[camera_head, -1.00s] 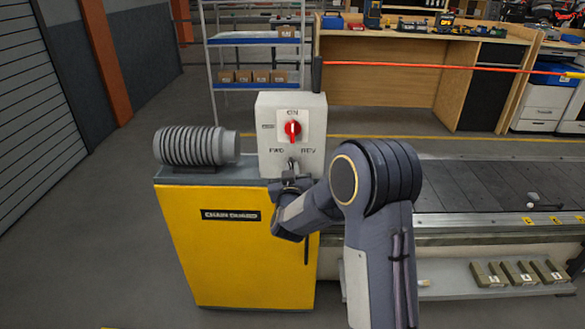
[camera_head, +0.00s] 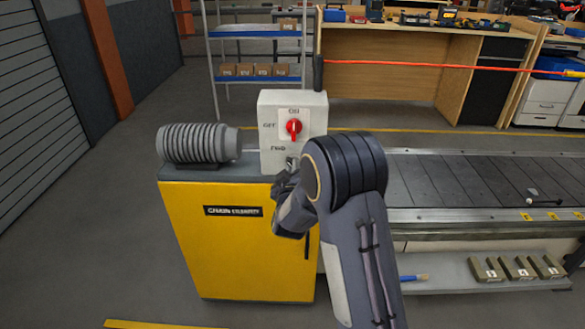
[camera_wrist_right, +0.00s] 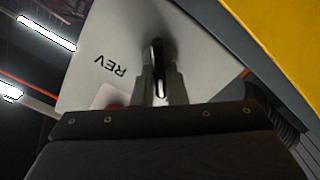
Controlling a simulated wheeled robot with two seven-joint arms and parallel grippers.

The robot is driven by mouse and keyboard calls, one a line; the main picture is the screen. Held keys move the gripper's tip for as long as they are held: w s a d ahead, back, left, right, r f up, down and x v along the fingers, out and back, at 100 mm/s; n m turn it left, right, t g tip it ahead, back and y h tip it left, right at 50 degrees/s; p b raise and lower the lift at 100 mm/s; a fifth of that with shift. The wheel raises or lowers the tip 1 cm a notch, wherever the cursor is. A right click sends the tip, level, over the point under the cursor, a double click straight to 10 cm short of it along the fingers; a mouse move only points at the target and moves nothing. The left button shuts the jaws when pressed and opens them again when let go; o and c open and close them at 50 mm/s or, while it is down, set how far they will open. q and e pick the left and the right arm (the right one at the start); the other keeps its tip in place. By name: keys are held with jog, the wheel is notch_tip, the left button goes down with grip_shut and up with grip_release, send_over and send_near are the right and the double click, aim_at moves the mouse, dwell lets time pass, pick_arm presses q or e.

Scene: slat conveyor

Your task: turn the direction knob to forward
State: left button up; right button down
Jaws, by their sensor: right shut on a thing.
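The white control box (camera_head: 318,112) stands on the yellow cabinet. Its direction knob (camera_wrist_right: 158,50) is small and dark, low on the panel; the wrist view shows the REV label beside it. In the head view the FWD label is at the knob's upper left, and my arm covers the REV side. My right gripper (camera_wrist_right: 157,82) is shut on the knob, with one finger on each side; it also shows at the panel's lower part in the head view (camera_head: 287,174). Which label the knob points to, I cannot tell. My left gripper is out of view.
A red switch (camera_head: 294,127) sits above the knob, its white mark toward ON. A ribbed grey cylinder (camera_head: 193,145) lies left of the box on the yellow cabinet (camera_head: 228,255). The slat conveyor (camera_head: 455,180) runs to the right. A shelf (camera_head: 255,72) stands behind.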

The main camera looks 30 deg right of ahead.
jog(key=c, duration=1.5)
grip_release()
jog(key=shift+o, duration=0.2)
jog(key=v, duration=0.8)
jog(key=shift+w+d, duration=0.1)
